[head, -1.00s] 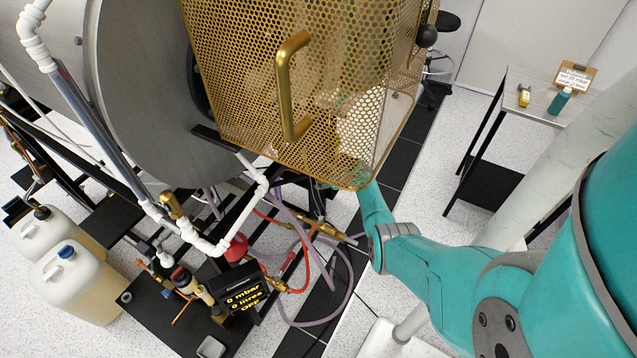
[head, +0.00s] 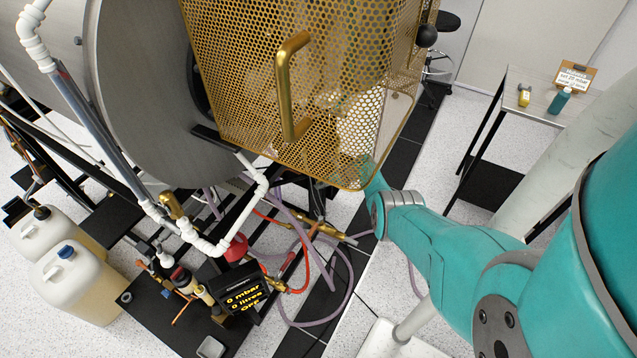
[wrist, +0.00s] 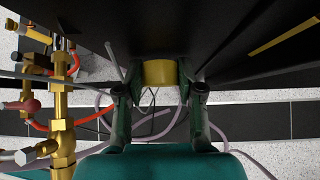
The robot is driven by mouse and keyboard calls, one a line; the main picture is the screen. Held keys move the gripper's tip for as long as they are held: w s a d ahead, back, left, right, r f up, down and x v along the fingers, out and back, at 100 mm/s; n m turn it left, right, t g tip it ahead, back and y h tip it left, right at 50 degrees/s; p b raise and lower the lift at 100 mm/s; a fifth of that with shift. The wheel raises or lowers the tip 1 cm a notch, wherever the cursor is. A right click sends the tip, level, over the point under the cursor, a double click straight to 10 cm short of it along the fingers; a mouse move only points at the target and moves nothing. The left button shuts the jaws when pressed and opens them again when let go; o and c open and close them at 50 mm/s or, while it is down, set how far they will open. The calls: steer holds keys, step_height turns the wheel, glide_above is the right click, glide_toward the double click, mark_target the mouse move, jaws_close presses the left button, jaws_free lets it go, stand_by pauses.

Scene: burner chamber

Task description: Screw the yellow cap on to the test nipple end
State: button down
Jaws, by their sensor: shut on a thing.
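My gripper (wrist: 158,88) is shut on the yellow cap (wrist: 158,73), which shows between its two teal fingers in the wrist view. In the head view the gripper and cap are hidden behind the brass mesh guard (head: 300,90); only my teal arm shows, running in under the guard's lower right corner. Brass pipework (wrist: 62,135) with side fittings stands to the left of my gripper in the wrist view, apart from it. I cannot tell which brass end is the test nipple.
Brass valves (head: 318,228) and loose purple and red hoses lie below the guard. A black meter (head: 243,300) reads 0 mbar. Dark panels crowd my gripper above and at both sides in the wrist view. A small table (head: 540,95) stands at the far right.

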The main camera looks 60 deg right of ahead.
steer(key=shift+c, duration=1.6)
jaws_free()
steer(key=s, duration=0.3)
steer(key=shift+s+d, duration=0.15)
steer(key=shift+s, duration=0.05)
